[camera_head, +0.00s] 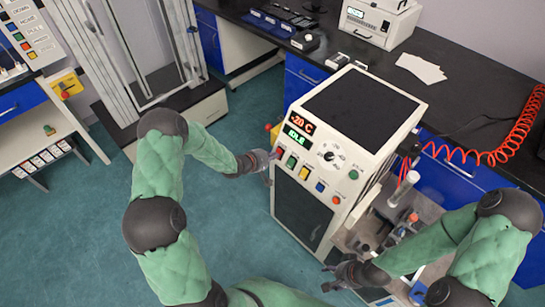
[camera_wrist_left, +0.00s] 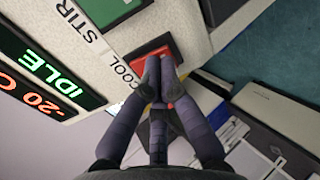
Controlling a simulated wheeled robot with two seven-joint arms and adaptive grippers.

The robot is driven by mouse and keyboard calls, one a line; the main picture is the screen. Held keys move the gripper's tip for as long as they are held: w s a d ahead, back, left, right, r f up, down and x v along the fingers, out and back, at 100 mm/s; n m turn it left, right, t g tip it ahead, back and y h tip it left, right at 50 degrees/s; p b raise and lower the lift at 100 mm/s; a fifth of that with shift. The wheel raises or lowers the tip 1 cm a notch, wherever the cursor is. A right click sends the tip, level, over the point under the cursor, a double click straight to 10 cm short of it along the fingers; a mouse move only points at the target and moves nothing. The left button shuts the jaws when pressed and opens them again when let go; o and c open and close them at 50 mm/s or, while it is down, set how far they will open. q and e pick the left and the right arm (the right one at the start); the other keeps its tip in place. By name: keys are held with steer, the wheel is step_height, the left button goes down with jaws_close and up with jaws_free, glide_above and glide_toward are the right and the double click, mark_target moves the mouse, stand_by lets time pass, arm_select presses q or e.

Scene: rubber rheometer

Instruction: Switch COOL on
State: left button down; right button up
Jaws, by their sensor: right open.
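The red COOL switch (camera_head: 279,153) is on the front left of the white instrument's (camera_head: 331,145) sloping panel. In the left wrist view the red switch (camera_wrist_left: 150,54) sits beside the printed word COOL. My left gripper (camera_head: 266,161) is at this switch, its fingers drawn together. In the left wrist view the left gripper's fingertips (camera_wrist_left: 160,72) cover part of the red switch; I cannot tell whether they press it. The displays read -20 C (camera_head: 300,123) and IDLE (camera_head: 297,137). My right gripper (camera_head: 338,276) is open and empty, low in front of the instrument's right side.
A red coiled hose (camera_head: 503,146) hangs at right. Floor left of the instrument is clear.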

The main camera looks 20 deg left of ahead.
arm_select(q)
steer(key=shift+s+f+t+p, duration=0.15)
steer(key=shift+f+t+p, duration=0.15)
steer(key=shift+f+p, duration=0.15)
steer(key=shift+s+d+f, duration=0.1)
steer(key=shift+d+f, duration=0.15)
stand_by(1.2)
steer(key=shift+r, duration=0.2)
steer(key=shift+w+r+p, duration=0.4)
steer(key=shift+r+p, duration=0.25)
steer(key=shift+r, duration=0.05)
